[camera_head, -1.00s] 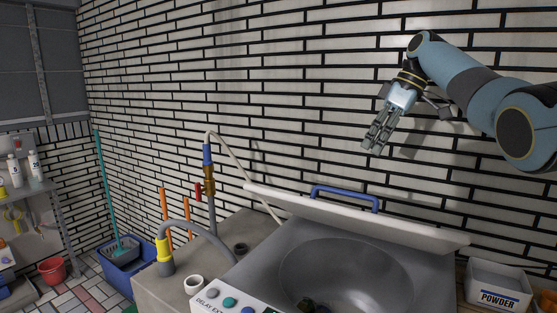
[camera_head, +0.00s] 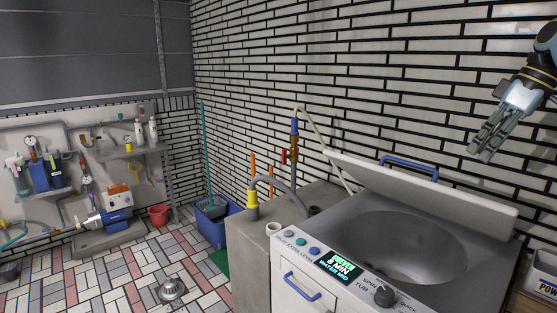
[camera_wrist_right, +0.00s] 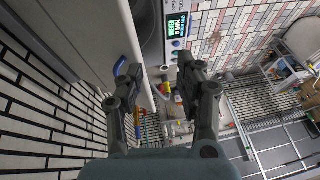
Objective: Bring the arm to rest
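My right gripper (camera_head: 484,142) hangs in the air at the upper right, in front of the tiled wall and above the right side of the washing machine (camera_head: 440,292). Its arm comes in from the right edge. In the right wrist view, the two fingers of this gripper (camera_wrist_right: 161,68) stand apart with nothing between them. The machine's lid (camera_head: 425,198) is raised, and the drum (camera_head: 400,250) shows below it. My left gripper is in neither current view.
A tan hose and pipe with a red valve (camera_head: 293,150) stand left of the machine. A blue bin (camera_head: 213,230) and red bucket (camera_head: 158,215) are on the floor. The tiled floor (camera_head: 110,285) is largely open.

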